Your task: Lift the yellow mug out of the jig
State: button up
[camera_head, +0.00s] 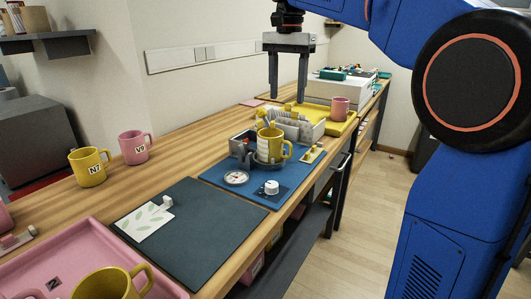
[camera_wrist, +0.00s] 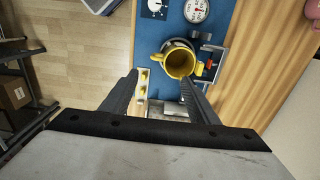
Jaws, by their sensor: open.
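The yellow mug (camera_head: 269,147) stands upright in the jig (camera_head: 241,146) on the blue press base (camera_head: 217,172). Its handle points to the right in the head view. In the wrist view I look down into the mug (camera_wrist: 179,61), with its handle toward the left. My gripper (camera_head: 287,98) is open and empty, up in the air above the mug and apart from it. In the wrist view the fingers of my gripper (camera_wrist: 160,82) point toward the mug, which lies beyond the right finger's tip.
A dial (camera_head: 236,178) and white knob (camera_head: 271,187) sit on the press base. Yellow mug N7 (camera_head: 88,167) and pink mug V9 (camera_head: 135,147) stand at left. A dark mat (camera_head: 200,225) and pink tray (camera_head: 150,283) lie nearer. A yellow tray (camera_head: 340,127) is behind.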

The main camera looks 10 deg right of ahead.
send_over(276, 148)
jog(key=d, duration=0.3)
jog(key=f, duration=1.1)
jog(key=shift+w, duration=0.25)
jog(key=shift+s+d+f, duration=0.1)
jog(key=shift+f, duration=1.25)
jog(key=shift+s+f, duration=0.1)
jog(key=shift+f, duration=1.25)
jog(key=c, duration=1.4)
